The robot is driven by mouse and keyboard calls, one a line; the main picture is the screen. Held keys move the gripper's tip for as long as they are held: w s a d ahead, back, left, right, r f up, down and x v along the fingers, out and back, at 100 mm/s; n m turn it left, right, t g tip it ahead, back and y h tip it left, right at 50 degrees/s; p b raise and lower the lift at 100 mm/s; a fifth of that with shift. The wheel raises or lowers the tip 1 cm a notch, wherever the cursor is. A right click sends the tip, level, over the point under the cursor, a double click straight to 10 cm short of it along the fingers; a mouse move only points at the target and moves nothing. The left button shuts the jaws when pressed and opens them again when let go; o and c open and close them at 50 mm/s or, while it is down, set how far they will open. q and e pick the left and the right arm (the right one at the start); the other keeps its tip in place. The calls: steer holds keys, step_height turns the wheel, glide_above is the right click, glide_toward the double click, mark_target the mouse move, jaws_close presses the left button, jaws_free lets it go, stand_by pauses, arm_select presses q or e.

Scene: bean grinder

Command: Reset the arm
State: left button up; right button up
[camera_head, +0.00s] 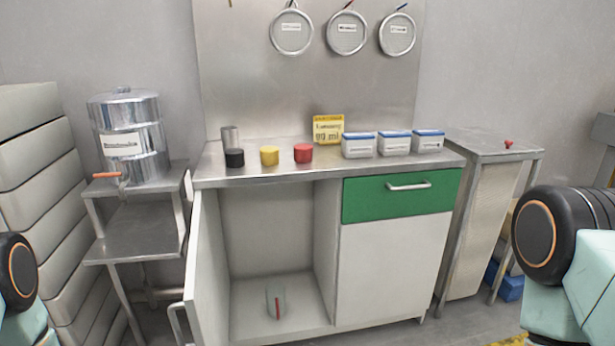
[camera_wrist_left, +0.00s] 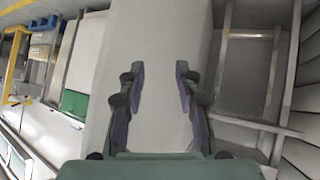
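My left gripper (camera_wrist_left: 160,75) shows in the left wrist view with its two dark fingers apart and nothing between them. Beyond the fingers is a pale flat panel, which looks like the open cabinet door. That white door (camera_head: 207,265) stands open at the left of the cabinet in the head view. In the head view only rounded joints of my two arms show, at the lower left and right edges. Neither gripper is visible there, and my right gripper is in no view.
The steel counter (camera_head: 300,171) holds black (camera_head: 234,158), yellow (camera_head: 269,155) and red (camera_head: 303,153) cups and white boxes (camera_head: 394,144). A green drawer (camera_head: 400,196) is shut. A small object with a red stripe (camera_head: 277,303) stands inside the cabinet. A metal dispenser (camera_head: 130,140) stands left.

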arm_select(q)
steer(key=s+d+f+n+g+y, duration=0.1)
steer(key=s+d+f+g, duration=0.1)
steer(key=s+d+g, duration=0.5)
steer(key=s+d+r+g+y, duration=0.1)
steer(key=s+r, duration=0.2)
steer(key=s, duration=0.6)
steer(key=s+d+r+g+y, duration=0.1)
steer(key=s+d+r, duration=0.1)
steer(key=s, duration=0.8)
steer(key=shift+d+r+g, duration=0.2)
steer(key=shift+r+g, duration=0.2)
steer(key=shift+r, duration=0.15)
steer(key=shift+a, duration=0.1)
